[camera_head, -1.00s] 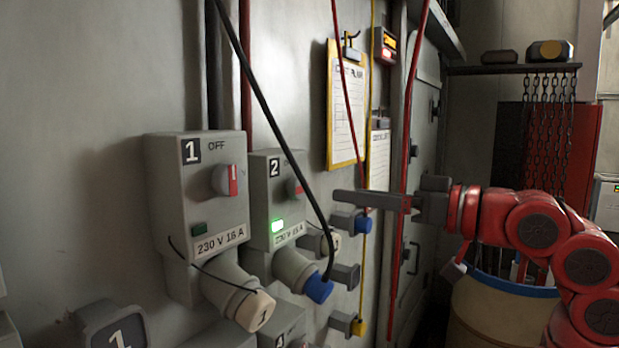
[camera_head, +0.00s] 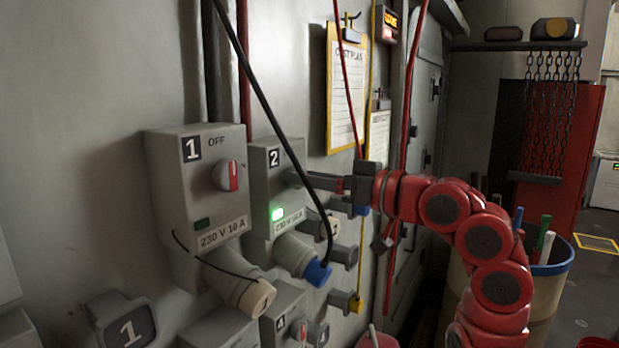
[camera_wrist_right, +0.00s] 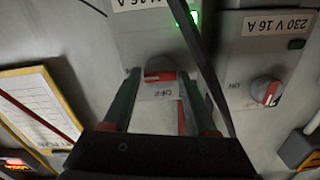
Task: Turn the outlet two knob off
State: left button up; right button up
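The outlet two box (camera_head: 262,200) is grey with a "2" plate and a lit green lamp (camera_head: 278,214). In the head view its knob is mostly hidden by my right gripper (camera_head: 296,180), which reaches in from the right. The two fingers of my right gripper (camera_wrist_right: 160,95) stand apart on either side of the knob, with small gaps visible. My left gripper is not in view.
A black cable (camera_head: 285,140) hangs in front of outlet two, close to my fingers. Outlet one (camera_head: 172,200) stands left, its lamp dark. A blue plug (camera_head: 318,273) sits below outlet two. Clipboards (camera_head: 346,95), a red cable (camera_head: 348,90) and a barrel (camera_head: 545,285) are to the right.

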grip_shut()
jog(key=shift+s+a+f+n+b, duration=0.1)
jog(key=shift+n+b, duration=1.75)
jog(key=shift+n, duration=2.6)
jog(key=shift+s+f+n+b, duration=0.1)
jog(key=shift+n+b, duration=1.75)
jog(key=shift+n, duration=2.6)
jog(key=shift+o, duration=2.3)
grip_release()
